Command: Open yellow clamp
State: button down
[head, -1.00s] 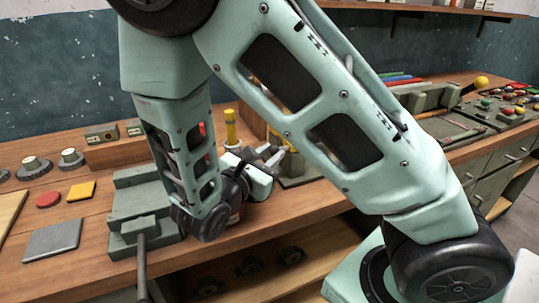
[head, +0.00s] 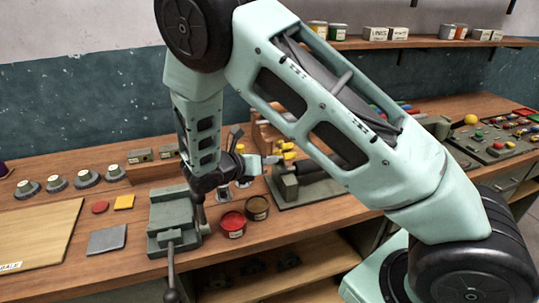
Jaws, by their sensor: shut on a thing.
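Yellow parts (head: 289,155), which look like the yellow clamp's, show just right of my gripper in the head view. My gripper (head: 272,160) points right over the bench, its pale fingertips at these yellow parts. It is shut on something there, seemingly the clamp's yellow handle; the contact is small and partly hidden. My arm covers part of this area, so I cannot tell how far open the clamp is.
A grey-green vise (head: 172,222) stands left of my gripper. Another grey machine vise (head: 290,186) is to the right.

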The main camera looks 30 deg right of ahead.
jog(key=w+d+r+n+g+y+p, duration=0.1)
jog(key=w+r+n+g+p, duration=0.1)
jog(key=w, duration=0.4)
jog(key=w+d+r+n+g+y+p, duration=0.2)
jog(key=w+n+g+p, duration=0.3)
jog(key=w, duration=0.2)
jog(key=shift+d+r+n+g+p, duration=0.15)
jog(key=shift+d+n+g+p, duration=0.15)
jog(key=shift+g+p, duration=0.1)
dwell(0.3)
jog(key=c, duration=1.2)
grip_release()
